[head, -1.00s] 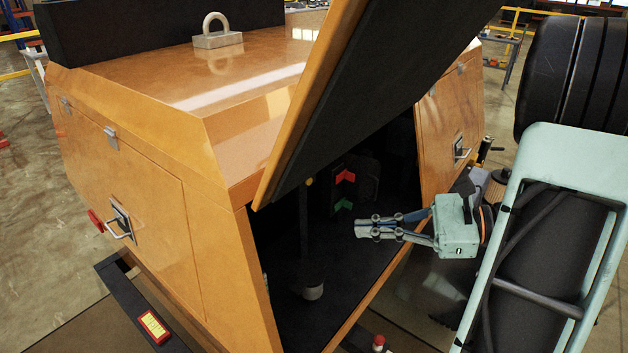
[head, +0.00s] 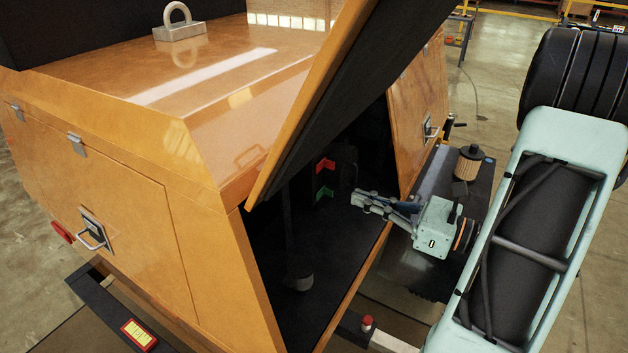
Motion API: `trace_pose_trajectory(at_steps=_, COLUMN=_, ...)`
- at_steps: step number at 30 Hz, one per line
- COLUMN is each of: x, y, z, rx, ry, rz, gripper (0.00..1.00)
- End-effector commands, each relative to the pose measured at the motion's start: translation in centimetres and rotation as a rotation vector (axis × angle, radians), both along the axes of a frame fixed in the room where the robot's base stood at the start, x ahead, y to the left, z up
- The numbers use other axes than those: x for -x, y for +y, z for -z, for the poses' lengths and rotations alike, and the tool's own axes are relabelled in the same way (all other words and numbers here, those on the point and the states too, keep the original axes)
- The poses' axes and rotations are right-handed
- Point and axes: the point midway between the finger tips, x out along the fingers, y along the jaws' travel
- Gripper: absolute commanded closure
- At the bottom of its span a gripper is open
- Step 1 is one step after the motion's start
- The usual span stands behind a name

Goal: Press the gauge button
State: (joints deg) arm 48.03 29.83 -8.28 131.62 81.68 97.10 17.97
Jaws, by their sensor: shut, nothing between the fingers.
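The orange light tower cabinet (head: 95,200) has its panel door (head: 310,110) raised, with a dark compartment (head: 335,265) behind it. A red marker (head: 325,166) and a green marker (head: 325,193) show inside, on a dark panel. I cannot make out a gauge or a gauge button; the inside is too dark. My gripper (head: 357,199) is shut and empty. Its fingers point left into the mouth of the compartment, to the right of the two markers and apparently clear of them.
The raised door hangs above and to the left of my gripper. The orange side wall (head: 415,118) stands close behind it. A dark round part (head: 298,277) sits low in the compartment.

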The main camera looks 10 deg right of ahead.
Motion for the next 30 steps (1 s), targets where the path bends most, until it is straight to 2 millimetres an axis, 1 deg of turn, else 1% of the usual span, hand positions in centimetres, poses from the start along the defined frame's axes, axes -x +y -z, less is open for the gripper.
trace_pose_trajectory(at_steps=5, x=-1.2, y=1.4, z=-0.1, rx=-0.001, ry=-0.001, rz=-0.005, gripper=1.00)
trace_pose_trajectory(at_steps=15, x=-6.2, y=6.5, z=-0.1, rx=0.000, ry=0.000, rz=-0.008, gripper=1.00)
trace_pose_trajectory(at_steps=21, x=-8.6, y=8.8, z=-0.1, rx=0.000, ry=0.000, rz=-0.006, gripper=1.00)
trace_pose_trajectory(at_steps=25, x=-9.4, y=9.5, z=-0.1, rx=0.001, ry=-0.001, rz=-0.003, gripper=1.00)
trace_pose_trajectory(at_steps=30, x=-9.8, y=9.9, z=0.0, rx=0.000, ry=0.000, rz=-0.001, gripper=1.00)
